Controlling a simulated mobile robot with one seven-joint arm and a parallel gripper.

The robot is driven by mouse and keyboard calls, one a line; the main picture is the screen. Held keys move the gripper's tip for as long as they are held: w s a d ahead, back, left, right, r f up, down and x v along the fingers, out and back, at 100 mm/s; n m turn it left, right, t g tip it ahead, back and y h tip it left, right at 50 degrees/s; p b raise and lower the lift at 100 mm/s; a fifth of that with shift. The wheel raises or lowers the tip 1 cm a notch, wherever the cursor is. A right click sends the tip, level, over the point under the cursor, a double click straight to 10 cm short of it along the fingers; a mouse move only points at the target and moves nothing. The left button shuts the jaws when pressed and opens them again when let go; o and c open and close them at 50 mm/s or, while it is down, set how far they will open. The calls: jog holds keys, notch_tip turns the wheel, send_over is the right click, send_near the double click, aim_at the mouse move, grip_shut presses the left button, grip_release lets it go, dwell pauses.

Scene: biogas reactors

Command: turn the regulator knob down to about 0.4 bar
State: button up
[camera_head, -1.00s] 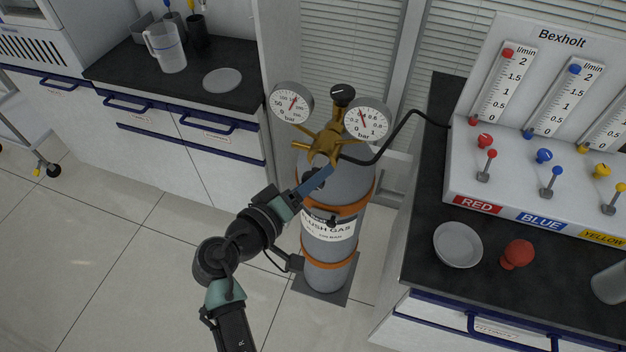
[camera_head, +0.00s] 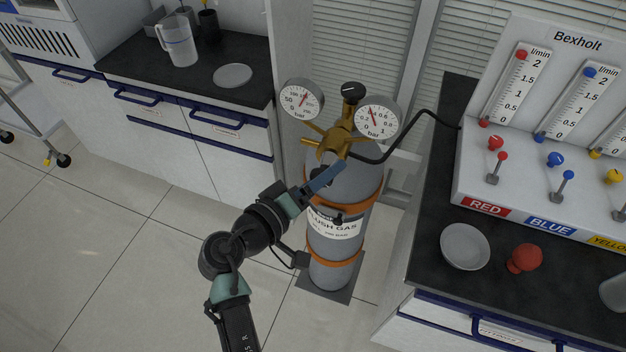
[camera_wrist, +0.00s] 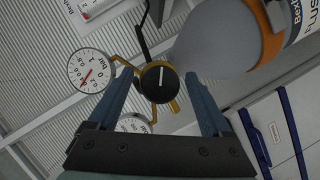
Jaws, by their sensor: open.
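In the wrist view the knob (camera_wrist: 159,80) shows between the two blue fingers, apart from both. My gripper (camera_wrist: 162,92) is open and empty. My fingers partly hide the other gauge (camera_wrist: 133,122).
The left gauge (camera_head: 303,100) sits beside the knob. A black hose (camera_head: 408,125) runs right to the flowmeter panel (camera_head: 530,150). The right bench carries a white dish (camera_head: 465,246) and a red bulb (camera_head: 525,258). Open floor lies left of the cylinder.

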jog(key=b+v, duration=0.1)
jog(key=v, duration=1.2)
jog(key=shift+w+r, duration=0.1)
jog(key=shift+w, duration=0.05)
jog(key=w+d+r+m+t+y+p, duration=0.1)
jog(key=w+d+r+m+t+y, duration=0.3)
jog(key=r, duration=1)
jog(key=w+a+r+n+t+y+p, duration=0.15)
jog(key=w+r, duration=0.35)
jog(key=r, duration=0.8)
jog(key=s+d+r+t+y, duration=0.1)
jog(key=s+d+r+t, duration=0.1)
jog(key=r, duration=0.6)
jog(key=s+d+r+m+t+y+p, duration=0.1)
jog(key=s+r+t, duration=0.3)
jog(key=r, duration=0.5)
jog(key=s+d+r+t+y+p, duration=0.1)
jog(key=s+d+r+t+y, duration=0.1)
jog(key=s+r, duration=0.4)
notch_tip(320, 180, up, 3)
jog(key=shift+s+d+m+t, duration=0.3)
jog(key=shift+m+t, duration=0.05)
jog(key=shift+t, duration=0.4)
jog(key=shift+f, duration=0.1)
